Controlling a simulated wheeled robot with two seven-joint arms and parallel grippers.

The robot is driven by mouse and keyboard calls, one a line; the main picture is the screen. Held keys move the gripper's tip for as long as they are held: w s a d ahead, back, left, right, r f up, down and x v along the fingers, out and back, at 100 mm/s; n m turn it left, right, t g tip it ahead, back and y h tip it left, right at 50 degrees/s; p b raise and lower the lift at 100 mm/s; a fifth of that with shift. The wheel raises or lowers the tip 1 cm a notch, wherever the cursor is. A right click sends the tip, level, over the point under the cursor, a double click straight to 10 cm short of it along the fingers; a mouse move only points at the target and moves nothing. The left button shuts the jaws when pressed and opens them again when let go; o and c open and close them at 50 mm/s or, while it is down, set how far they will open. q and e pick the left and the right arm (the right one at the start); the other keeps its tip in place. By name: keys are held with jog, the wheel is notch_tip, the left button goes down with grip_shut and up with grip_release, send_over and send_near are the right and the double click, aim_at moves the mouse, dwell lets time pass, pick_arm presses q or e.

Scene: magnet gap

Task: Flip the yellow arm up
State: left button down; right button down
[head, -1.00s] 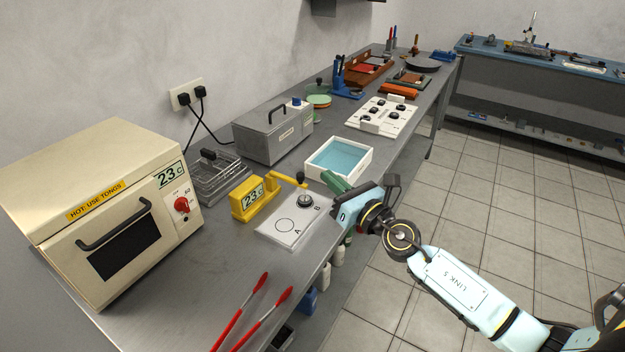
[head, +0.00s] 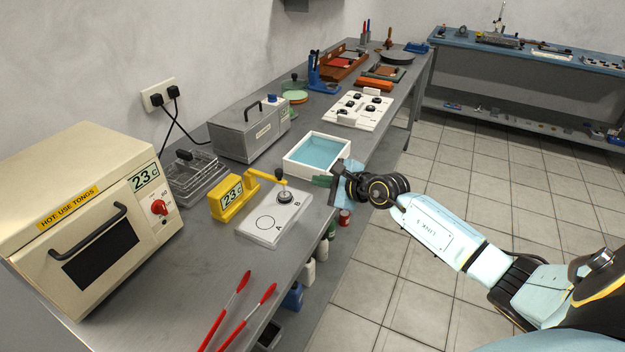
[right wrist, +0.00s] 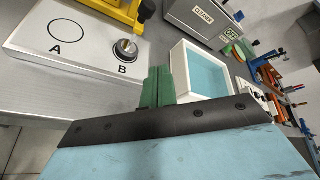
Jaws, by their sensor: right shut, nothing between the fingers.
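The yellow arm (head: 266,177) reaches out from the yellow stand with the 23 c display (head: 228,198). It lies about level, and its dark-knobbed end is over a round metal piece (head: 285,197) at spot B of the white plate (head: 262,236). In the right wrist view the metal piece (right wrist: 126,50) sits on B, with the arm's knob (right wrist: 146,9) near it at the top edge. My right gripper (head: 322,181) is shut and empty, its green fingers (right wrist: 157,86) to the right of the plate and apart from the arm. My left gripper is out of view.
A white tray with blue inside (head: 318,152) stands just behind my right gripper. A cream oven (head: 90,220) is at the left, with red-tipped tongs (head: 235,312) in front. A wire basket (head: 196,178) and grey box (head: 248,130) stand behind the stand.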

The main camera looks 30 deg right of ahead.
aim_at(268, 178)
jog(key=b+x, duration=0.2)
jog(key=x, duration=0.6)
jog(key=shift+f, duration=0.1)
jog(key=shift+s+a+r+p, duration=0.15)
jog(key=shift+a+r+p, duration=0.9)
jog(key=shift+a+r, duration=0.05)
jog(key=shift+s+a+r, duration=0.15)
jog(key=shift+a+r, duration=0.15)
jog(key=shift+a, duration=0.05)
jog(key=shift+d, duration=0.1)
